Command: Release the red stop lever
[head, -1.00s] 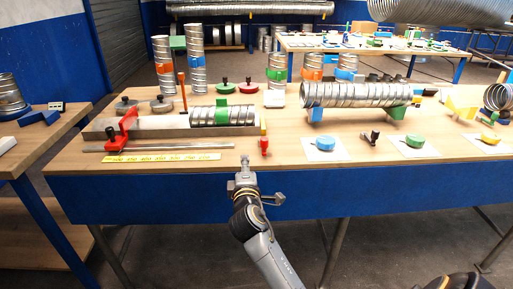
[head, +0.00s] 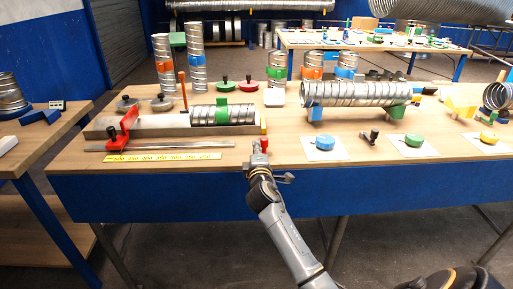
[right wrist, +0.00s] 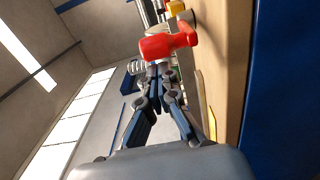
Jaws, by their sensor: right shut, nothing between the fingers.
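A small red lever (head: 264,144) stands at the front edge of the workbench, just off the right end of the metal trough. In the right wrist view the red lever (right wrist: 168,45) shows large, just ahead of the fingertips. My right gripper (head: 259,153) is shut and empty, right in front of the lever and covering its lower part. Its closed fingers (right wrist: 160,70) show in the right wrist view; I cannot tell whether they touch the lever. A red stop block (head: 120,132) with a dark knob sits at the trough's left end. My left gripper is not in view.
The trough (head: 175,132) holds a spiral duct piece (head: 223,115). A yellow scale (head: 165,157) lies along the bench front. To the right are a blue disc (head: 325,143), a dark clamp handle (head: 370,137) and a long duct (head: 355,94) on supports. The floor before the bench is clear.

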